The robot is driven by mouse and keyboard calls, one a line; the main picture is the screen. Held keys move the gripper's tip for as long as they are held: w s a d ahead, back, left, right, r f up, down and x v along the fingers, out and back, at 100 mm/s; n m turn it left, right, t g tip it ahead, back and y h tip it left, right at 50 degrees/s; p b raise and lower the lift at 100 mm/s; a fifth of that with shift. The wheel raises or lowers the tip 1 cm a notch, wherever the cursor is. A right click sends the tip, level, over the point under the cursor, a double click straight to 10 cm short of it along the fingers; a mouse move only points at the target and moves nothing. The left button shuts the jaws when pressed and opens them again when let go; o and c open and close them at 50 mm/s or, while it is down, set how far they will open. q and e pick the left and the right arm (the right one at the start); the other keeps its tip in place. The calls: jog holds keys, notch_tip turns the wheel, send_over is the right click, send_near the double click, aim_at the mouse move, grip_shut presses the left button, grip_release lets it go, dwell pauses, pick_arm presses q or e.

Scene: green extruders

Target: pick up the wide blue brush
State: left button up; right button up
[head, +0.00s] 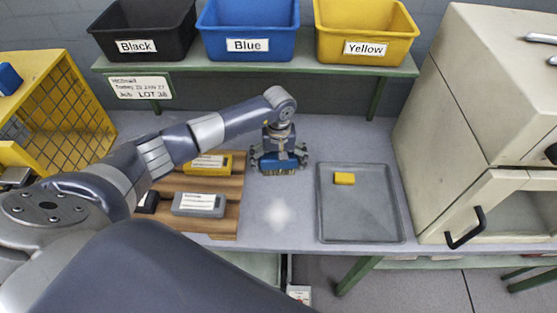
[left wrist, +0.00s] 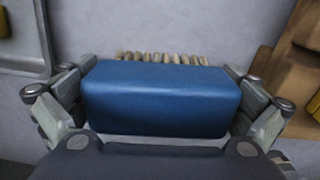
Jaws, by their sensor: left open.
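The wide blue brush (head: 281,160) is on the grey table, between the wooden board and the grey tray. My left gripper (head: 279,164) is directly above it, with its fingers on either side of the blue back. In the left wrist view the brush (left wrist: 160,98) fills the middle, its pale bristles showing along the far edge. The open fingers of my left gripper (left wrist: 160,110) flank its two ends. Whether they touch it I cannot tell. My right gripper is not in view.
A wooden board (head: 225,222) with labelled yellow and grey items lies left of the brush. A grey tray (head: 360,225) with a yellow block (head: 344,179) lies to the right. Black, blue and yellow bins (head: 247,28) stand on a shelf behind. A beige cabinet (head: 450,110) stands at right.

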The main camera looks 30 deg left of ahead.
pick_arm(q)
jog(key=c, duration=0.9)
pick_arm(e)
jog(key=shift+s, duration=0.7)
pick_arm(q)
jog(key=shift+r, duration=0.15)
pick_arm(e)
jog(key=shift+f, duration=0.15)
